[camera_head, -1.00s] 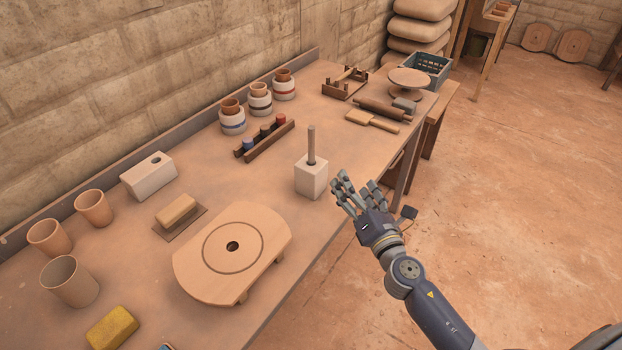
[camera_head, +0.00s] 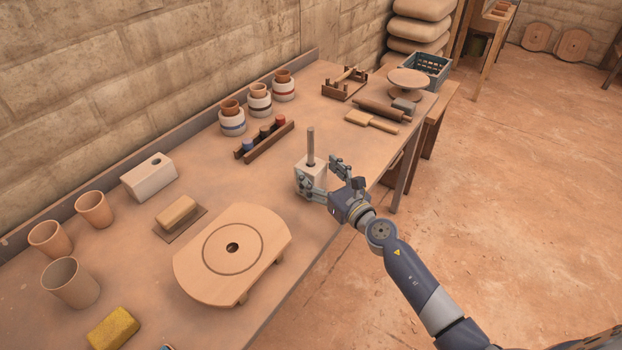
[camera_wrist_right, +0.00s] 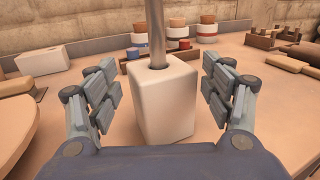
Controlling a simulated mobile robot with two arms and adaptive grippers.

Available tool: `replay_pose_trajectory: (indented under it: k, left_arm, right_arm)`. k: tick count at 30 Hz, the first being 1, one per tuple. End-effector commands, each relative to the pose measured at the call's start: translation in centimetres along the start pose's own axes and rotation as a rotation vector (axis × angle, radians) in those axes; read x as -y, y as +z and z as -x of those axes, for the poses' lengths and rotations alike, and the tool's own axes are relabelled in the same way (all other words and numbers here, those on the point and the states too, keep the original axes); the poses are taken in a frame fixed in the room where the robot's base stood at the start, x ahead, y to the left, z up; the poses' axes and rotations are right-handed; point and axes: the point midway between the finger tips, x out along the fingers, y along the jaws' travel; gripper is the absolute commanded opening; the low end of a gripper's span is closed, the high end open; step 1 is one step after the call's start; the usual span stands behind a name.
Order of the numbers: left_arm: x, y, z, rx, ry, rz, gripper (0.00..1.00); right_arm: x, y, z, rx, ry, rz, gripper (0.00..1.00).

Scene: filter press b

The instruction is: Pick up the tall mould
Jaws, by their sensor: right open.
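The tall mould (camera_head: 308,173) is a white upright block with a hole in its top, standing near the front edge of the bench. A grey-brown rod (camera_head: 311,146) stands upright in the hole. In the right wrist view the mould (camera_wrist_right: 164,103) is centred between the fingers, with the rod (camera_wrist_right: 157,32) rising from it. My right gripper (camera_head: 327,178) is open at the mould. In its wrist view the gripper (camera_wrist_right: 160,97) has fingers on both sides of the block, with a visible gap on each side. The left gripper is not in view.
A long white mould (camera_head: 148,177) lies further left. A round-centred wooden board (camera_head: 234,253) sits left of the gripper. Clay cups (camera_head: 70,282) are at far left. The bench (camera_head: 235,182) is clear around the mould.

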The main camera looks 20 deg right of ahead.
Motion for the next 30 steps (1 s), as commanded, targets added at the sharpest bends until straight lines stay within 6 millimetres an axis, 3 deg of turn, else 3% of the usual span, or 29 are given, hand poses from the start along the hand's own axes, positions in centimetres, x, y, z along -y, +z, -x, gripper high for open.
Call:
replay_pose_trajectory:
  k: [6,16,26,30]
  left_arm:
    - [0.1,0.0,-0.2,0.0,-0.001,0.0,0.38]
    - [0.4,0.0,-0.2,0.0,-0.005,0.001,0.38]
    - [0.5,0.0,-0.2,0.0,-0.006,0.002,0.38]
    - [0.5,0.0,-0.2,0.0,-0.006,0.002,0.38]
  right_arm:
    - [-0.1,0.2,-3.1,0.002,-0.001,-0.002,0.74]
    - [-0.1,0.2,-3.6,0.001,0.0,-0.002,0.74]
    - [-0.1,0.2,-3.6,0.001,-0.001,-0.002,0.0]
    - [-0.1,0.5,-3.6,0.005,-0.001,-0.002,0.0]
